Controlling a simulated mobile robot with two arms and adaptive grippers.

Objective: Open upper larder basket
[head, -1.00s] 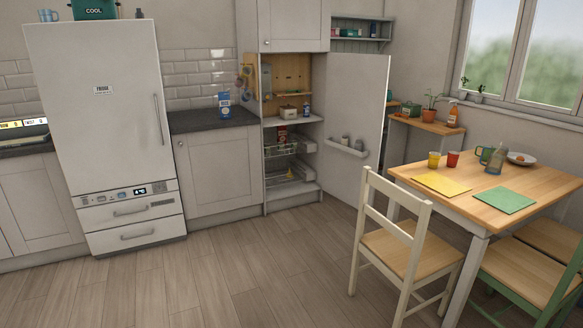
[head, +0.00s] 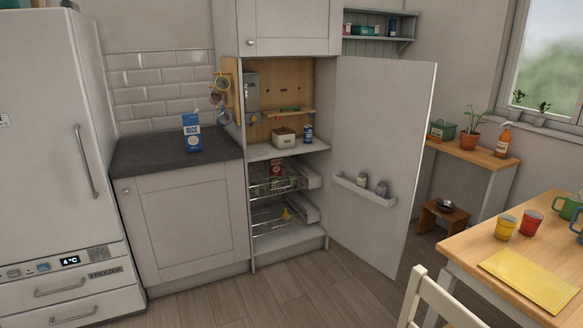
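The larder cupboard stands in the middle of the head view, with its white door (head: 385,150) swung open to the right. Inside are two wire baskets, one above the other. The upper larder basket (head: 268,186) sits below the white shelf (head: 262,151) and holds a red-brown packet (head: 276,170) and other small items. It looks pushed in, or nearly so. The lower basket (head: 268,218) holds something yellow. Neither of my grippers shows in the view.
The fridge-freezer (head: 60,150) is at the left. A dark worktop (head: 150,158) with a rice packet (head: 192,132) adjoins the larder. A dining table (head: 470,268) and white chair (head: 435,300) stand at the right front. Floor (head: 260,298) before the larder is clear.

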